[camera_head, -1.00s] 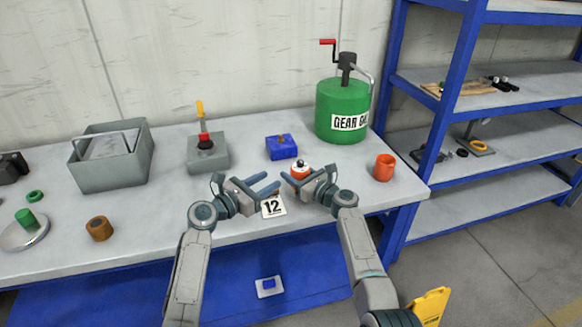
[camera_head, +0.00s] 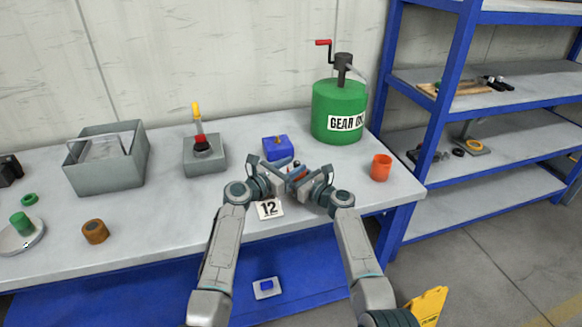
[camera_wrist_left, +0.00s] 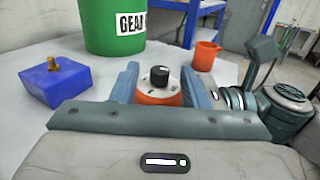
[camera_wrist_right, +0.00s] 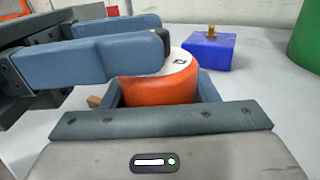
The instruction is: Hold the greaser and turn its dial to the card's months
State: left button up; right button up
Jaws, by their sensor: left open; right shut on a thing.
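The greaser (camera_wrist_right: 160,88) is a short orange cylinder with a pale marked top; it also shows in the left wrist view (camera_wrist_left: 158,98). Its black dial knob (camera_wrist_left: 160,76) stands on the top. My right gripper (camera_head: 302,177) is shut around the orange body. My left gripper (camera_head: 284,168) is open, with its blue fingers on either side of the knob in the left wrist view; whether they touch it I cannot tell. The card (camera_head: 270,208) reads 12 and lies on the bench in front of the grippers. The dial's setting is too small to read.
A blue block with a brass fitting (camera_head: 277,148) sits just behind the grippers. A green gear oil drum (camera_head: 338,110) stands behind, an orange cup (camera_head: 381,167) to the right. A grey block with a lever (camera_head: 204,155) and a grey bin (camera_head: 105,158) are left.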

pick_arm(q)
grip_shut()
jog(key=shift+s+d+f+y, duration=0.1)
jog(key=shift+y, duration=0.2)
jog(key=shift+n+t+y, duration=0.7)
jog(key=shift+n+t, duration=0.1)
grip_release()
jog(key=v, duration=1.2)
jog(key=shift+c, duration=0.3)
